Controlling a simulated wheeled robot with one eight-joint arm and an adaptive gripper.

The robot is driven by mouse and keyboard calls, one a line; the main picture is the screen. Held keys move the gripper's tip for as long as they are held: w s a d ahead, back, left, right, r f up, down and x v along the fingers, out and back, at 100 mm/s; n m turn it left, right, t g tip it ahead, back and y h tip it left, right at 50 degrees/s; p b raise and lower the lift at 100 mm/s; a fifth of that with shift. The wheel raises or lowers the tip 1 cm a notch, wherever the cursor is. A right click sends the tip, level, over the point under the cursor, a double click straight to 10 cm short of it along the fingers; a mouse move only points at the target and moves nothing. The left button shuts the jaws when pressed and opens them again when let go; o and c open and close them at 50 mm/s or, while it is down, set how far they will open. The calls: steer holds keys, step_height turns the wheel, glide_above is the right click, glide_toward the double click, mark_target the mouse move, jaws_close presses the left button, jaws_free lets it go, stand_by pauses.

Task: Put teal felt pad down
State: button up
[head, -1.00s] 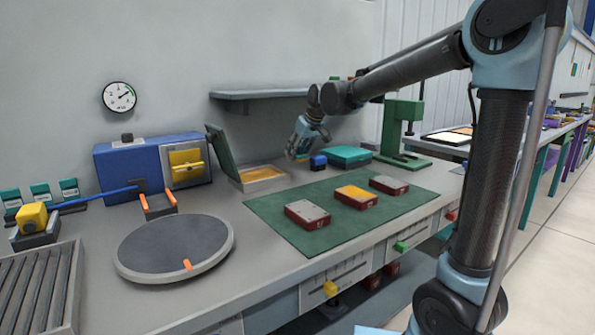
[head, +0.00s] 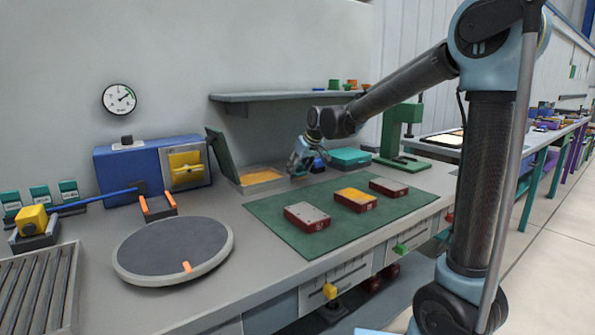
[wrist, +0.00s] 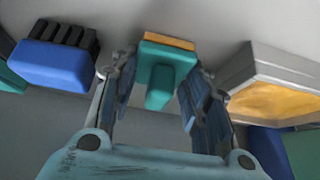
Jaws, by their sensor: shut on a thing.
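The teal felt pad (wrist: 168,62) shows in the wrist view as a teal block with a stem and an orange strip along its far edge. My gripper (wrist: 162,76) is shut on it, with a finger on each side of the teal part. In the head view my gripper (head: 297,172) is low over the back of the bench, between the open box with a yellow inside (head: 262,177) and a blue block (head: 320,163). The pad is hidden or too small to make out there. I cannot tell whether it touches the bench.
In the wrist view the blue block (wrist: 52,66), with black ridges, is left of the pad, and the open box (wrist: 255,75) is close on the right. A teal case (head: 350,157) and a green press (head: 398,140) stand further right. A green mat (head: 275,215) holds three red blocks.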

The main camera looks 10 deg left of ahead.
steer(key=shift+s+d+f, duration=0.1)
steer(key=shift+f, duration=0.1)
steer(key=o, duration=1.3)
steer(key=shift+s+f, duration=0.15)
steer(key=shift+w+f, duration=0.2)
steer(key=shift+f, duration=0.05)
steer(key=shift+r, duration=0.1)
steer(key=shift+r, duration=0.15)
steer(key=shift+r, duration=0.5)
steer(key=v, duration=1.1)
steer(key=shift+s+r, duration=0.1)
steer(key=shift+r, duration=0.3)
